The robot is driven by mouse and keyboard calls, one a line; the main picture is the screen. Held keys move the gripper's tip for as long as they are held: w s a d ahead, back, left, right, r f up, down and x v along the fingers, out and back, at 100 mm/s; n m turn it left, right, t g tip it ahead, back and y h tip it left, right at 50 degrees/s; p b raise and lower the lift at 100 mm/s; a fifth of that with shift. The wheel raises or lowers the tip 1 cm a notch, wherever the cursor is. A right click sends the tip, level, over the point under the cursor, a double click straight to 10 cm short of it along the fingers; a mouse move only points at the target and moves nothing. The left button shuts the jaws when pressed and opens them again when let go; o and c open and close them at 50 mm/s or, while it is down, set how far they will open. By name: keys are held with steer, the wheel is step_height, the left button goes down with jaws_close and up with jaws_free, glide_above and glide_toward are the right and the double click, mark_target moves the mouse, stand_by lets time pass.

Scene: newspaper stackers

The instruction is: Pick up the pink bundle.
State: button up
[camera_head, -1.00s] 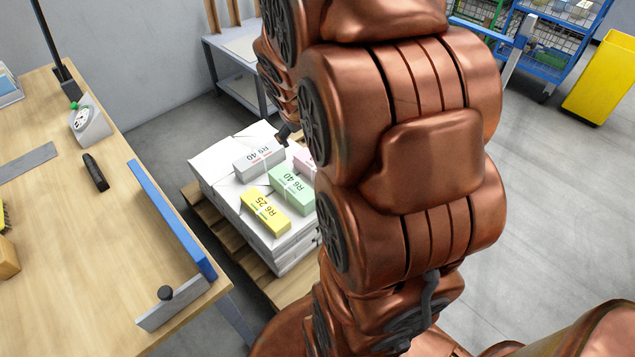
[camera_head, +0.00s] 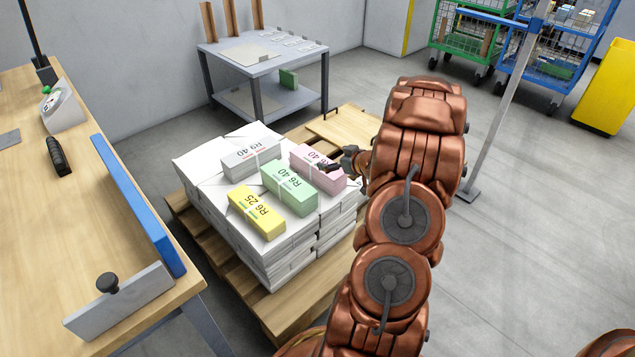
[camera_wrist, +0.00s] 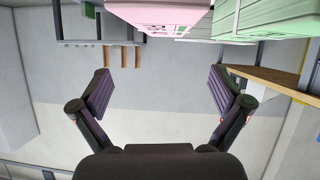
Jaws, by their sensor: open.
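The pink bundle (camera_head: 318,167) lies on top of the white paper stack (camera_head: 240,220), at its right side, beside the green bundle (camera_head: 288,186). In the head view my gripper (camera_head: 335,166) is at the right end of the pink bundle and partly covers it. In the wrist view my gripper (camera_wrist: 162,95) is open, its two dark fingers wide apart with nothing between them. The pink bundle (camera_wrist: 160,14) shows at the top edge there, ahead of the fingers, cut off by the frame. Whether a finger touches it I cannot tell.
A yellow bundle (camera_head: 257,211) and a grey bundle (camera_head: 252,152) also lie on the stack, which rests on a wooden pallet (camera_head: 290,310). A workbench (camera_head: 60,230) with a blue edge stands left. A grey table (camera_head: 262,52) stands behind.

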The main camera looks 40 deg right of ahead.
mark_target(318, 160)
steer(key=f, duration=0.1)
steer(key=s+f+t+y+b, duration=0.1)
steer(key=f, duration=0.1)
steer(key=shift+s+f, duration=0.15)
steer(key=shift+f, duration=0.05)
steer(key=shift+b+x, duration=0.55)
steer(key=shift+x, duration=0.45)
steer(key=shift+r+b+x, duration=0.2)
steer(key=shift+b+x, duration=0.5)
steer(key=shift+x, duration=0.7)
steer(key=shift+r+b+x, duration=0.2)
steer(key=shift+b+x, duration=0.45)
steer(key=shift+x, duration=0.75)
steer(key=c, duration=1.9)
steer(key=shift+r, duration=0.15)
